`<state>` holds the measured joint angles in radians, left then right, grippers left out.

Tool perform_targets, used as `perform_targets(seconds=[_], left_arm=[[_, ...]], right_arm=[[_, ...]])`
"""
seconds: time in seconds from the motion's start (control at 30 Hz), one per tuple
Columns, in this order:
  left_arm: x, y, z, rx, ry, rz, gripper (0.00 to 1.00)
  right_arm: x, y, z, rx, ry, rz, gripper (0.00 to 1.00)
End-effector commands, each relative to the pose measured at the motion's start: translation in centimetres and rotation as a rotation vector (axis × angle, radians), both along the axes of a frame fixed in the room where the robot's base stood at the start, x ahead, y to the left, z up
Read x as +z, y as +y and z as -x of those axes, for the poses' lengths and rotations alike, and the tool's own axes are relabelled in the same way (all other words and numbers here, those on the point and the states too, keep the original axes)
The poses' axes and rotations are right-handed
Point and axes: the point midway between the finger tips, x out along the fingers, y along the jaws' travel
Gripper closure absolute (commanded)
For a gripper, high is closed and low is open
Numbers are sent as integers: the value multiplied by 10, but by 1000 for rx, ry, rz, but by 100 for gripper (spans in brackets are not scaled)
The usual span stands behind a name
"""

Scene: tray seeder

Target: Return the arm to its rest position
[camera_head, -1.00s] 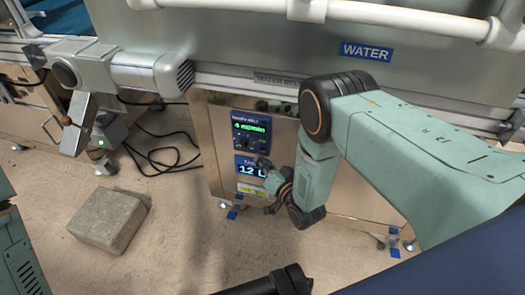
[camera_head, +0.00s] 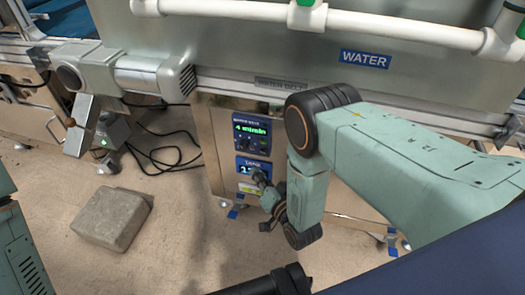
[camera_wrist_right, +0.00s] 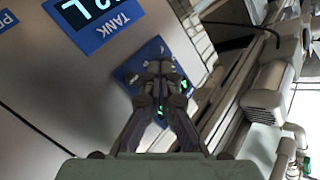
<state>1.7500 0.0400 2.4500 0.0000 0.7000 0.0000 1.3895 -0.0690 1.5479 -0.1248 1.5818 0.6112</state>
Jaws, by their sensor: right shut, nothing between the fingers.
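My right arm (camera_head: 420,165) reaches in from the right in the head view and bends down at its black elbow joint. My right gripper (camera_head: 257,174) is in front of the machine's control panel and covers part of the tank display (camera_head: 244,169). In the wrist view the right gripper's fingers (camera_wrist_right: 160,70) are together and empty, in front of a blue panel (camera_wrist_right: 150,55) with green lights. Whether the fingertips touch the panel I cannot tell. My left gripper is not in view.
The lit upper display (camera_head: 251,131) sits above the tank display on the metal cabinet. A white pipe (camera_head: 400,22) and the WATER sign (camera_head: 365,59) are above the arm. A concrete block (camera_head: 111,219) and black cables (camera_head: 165,155) lie on the floor at left.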

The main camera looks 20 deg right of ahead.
Motion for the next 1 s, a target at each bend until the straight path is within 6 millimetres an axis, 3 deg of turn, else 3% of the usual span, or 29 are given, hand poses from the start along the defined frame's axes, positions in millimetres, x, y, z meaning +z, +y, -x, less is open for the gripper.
perform_targets(seconds=[0.27, 0.37, 0.5, 0.6, 0.67, 0.77, 0.87, 1.0], left_arm=[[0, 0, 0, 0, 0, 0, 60], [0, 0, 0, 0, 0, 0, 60], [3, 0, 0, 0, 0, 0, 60], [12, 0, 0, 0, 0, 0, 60], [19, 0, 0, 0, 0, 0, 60], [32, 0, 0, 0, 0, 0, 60], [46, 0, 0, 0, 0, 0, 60], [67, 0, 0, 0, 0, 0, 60]], right_arm=[[-1, 0, 0, 3, 3, 20, 100], [-23, -2, 11, 16, 90, 114, 100], [-75, -15, 76, 62, 376, 289, 100], [-88, -30, 138, 117, 606, 406, 100], [-86, -38, 176, 157, 737, 461, 100], [-70, -51, 238, 225, 937, 530, 100], [-40, -60, 296, 295, 1114, 568, 100], [18, -67, 360, 363, 1306, 576, 100]])
